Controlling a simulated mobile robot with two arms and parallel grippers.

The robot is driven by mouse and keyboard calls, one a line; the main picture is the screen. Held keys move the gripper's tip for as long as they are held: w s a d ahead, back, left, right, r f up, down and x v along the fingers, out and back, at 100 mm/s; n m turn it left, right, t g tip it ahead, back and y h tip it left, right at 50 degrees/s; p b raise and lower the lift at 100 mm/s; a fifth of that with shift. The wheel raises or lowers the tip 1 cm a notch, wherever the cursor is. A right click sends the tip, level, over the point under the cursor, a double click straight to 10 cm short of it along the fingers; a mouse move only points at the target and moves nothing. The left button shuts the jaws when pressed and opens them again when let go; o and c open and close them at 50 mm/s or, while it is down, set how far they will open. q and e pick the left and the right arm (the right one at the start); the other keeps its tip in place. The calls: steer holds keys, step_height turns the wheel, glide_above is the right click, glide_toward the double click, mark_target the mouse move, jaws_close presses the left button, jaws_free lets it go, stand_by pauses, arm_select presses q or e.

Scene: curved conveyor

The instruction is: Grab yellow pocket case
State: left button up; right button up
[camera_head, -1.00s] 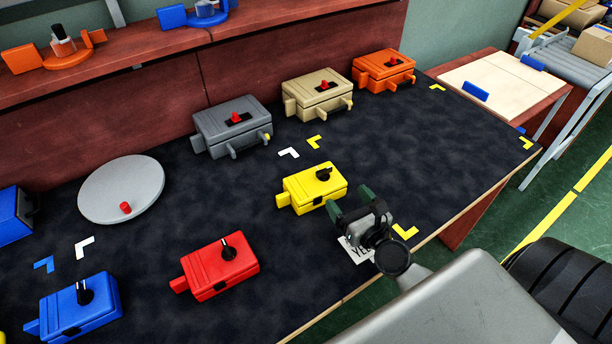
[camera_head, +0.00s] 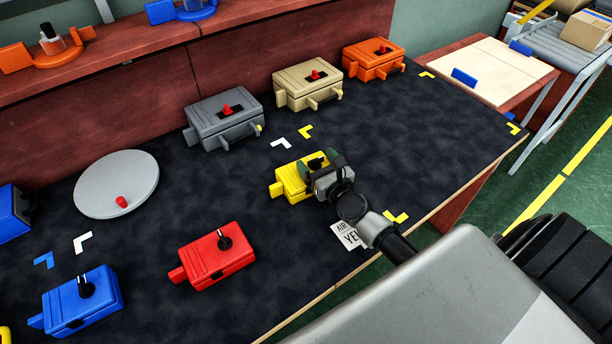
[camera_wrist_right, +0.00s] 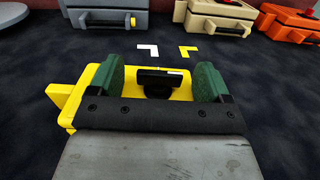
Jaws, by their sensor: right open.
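The yellow pocket case (camera_head: 289,184) lies on the dark table mat, with a black knob on its top. My right gripper (camera_head: 318,166) is over the case's right part, its jaws apart. In the right wrist view, the green fingertips of the right gripper (camera_wrist_right: 163,84) stand on either side of the black knob (camera_wrist_right: 158,80), with a gap on both sides. The yellow case (camera_wrist_right: 84,93) shows behind and to the left of the fingers; the rest is hidden by my gripper. My left gripper is not in view.
A red case (camera_head: 217,258) and a blue case (camera_head: 82,299) lie left of my arm. Grey (camera_head: 225,119), beige (camera_head: 307,84) and orange (camera_head: 373,61) cases stand along the back. A round grey plate (camera_head: 117,184) lies at left. The mat right of the yellow case is clear.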

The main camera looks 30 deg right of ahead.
steer(key=shift+c, duration=0.3)
steer(key=c, duration=1)
